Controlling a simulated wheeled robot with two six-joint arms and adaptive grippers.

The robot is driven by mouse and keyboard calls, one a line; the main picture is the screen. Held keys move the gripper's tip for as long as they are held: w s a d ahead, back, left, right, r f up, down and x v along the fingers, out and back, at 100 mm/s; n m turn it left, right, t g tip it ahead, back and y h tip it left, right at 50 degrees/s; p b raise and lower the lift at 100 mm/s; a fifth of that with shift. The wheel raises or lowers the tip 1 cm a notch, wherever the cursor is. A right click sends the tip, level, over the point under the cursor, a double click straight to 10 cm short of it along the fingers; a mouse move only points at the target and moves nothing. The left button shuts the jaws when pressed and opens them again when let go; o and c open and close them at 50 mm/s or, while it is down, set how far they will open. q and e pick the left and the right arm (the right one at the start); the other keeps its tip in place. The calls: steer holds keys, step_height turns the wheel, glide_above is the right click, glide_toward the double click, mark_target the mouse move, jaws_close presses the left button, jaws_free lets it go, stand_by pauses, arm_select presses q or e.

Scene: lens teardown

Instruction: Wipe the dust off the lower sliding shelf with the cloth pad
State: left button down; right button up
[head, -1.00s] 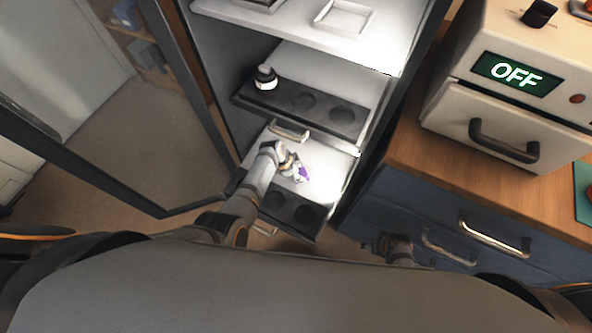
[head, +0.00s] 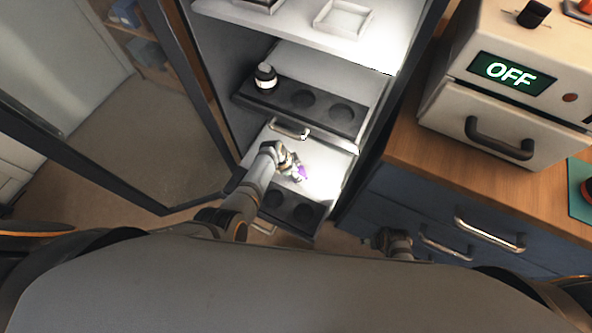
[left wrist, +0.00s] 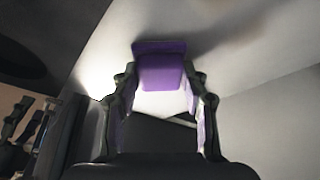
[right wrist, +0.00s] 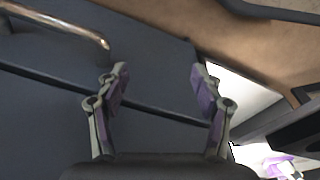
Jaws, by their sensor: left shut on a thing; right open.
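The lower sliding shelf (head: 325,170) is pulled out of the cabinet. It has a white surface and a dark front strip (head: 290,207) with round recesses. My left gripper (head: 297,171) is low over its white part, shut on the purple cloth pad (left wrist: 160,72). In the left wrist view the pad sits between the fingertips, close to the white surface; I cannot tell if it touches. A faint brownish smudge, perhaps dust (left wrist: 252,28), shows on that surface beyond the pad. My right gripper (right wrist: 158,75) is open and empty, above the blue drawer fronts.
The upper sliding shelf (head: 320,72) is also out, with a dark bottle (head: 265,77) in its dark strip's left recess. A glass door (head: 110,170) stands open at left. On the right, a wooden counter (head: 430,165) holds a device reading OFF (head: 512,73).

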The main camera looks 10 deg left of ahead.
arm_select(q)
steer(key=shift+w+d+r, duration=0.1)
steer(key=shift+d, duration=0.4)
steer(key=shift+w+a, duration=0.15)
steer(key=shift+w, duration=0.05)
steer(key=shift+w+a, duration=0.25)
steer(key=shift+a, duration=0.4)
steer(key=shift+w+a, duration=0.2)
steer(key=shift+a, duration=0.4)
steer(key=shift+w+a, duration=0.25)
steer(key=shift+a, duration=0.4)
steer(key=shift+w+a+f+b, duration=0.15)
steer(key=shift+a+b, duration=0.1)
steer(key=shift+a, duration=0.25)
steer(key=shift+w+a+b, duration=0.2)
steer(key=shift+a, duration=0.3)
steer(key=shift+w+a+f+b, duration=0.15)
steer(key=shift+a+b, duration=0.1)
steer(key=shift+a, duration=0.25)
steer(key=shift+w+a+r+b, duration=0.1)
steer(key=shift+w+a+b, duration=0.2)
steer(key=shift+a, duration=0.7)
steer(key=shift+w+a+b, duration=0.15)
steer(key=shift+w+a, duration=0.2)
steer(key=shift+a, duration=0.6)
step_height(320, 180, up, 6)
steer(key=p, duration=0.6)
steer(key=shift+r, duration=0.15)
steer(key=shift+w, duration=0.1)
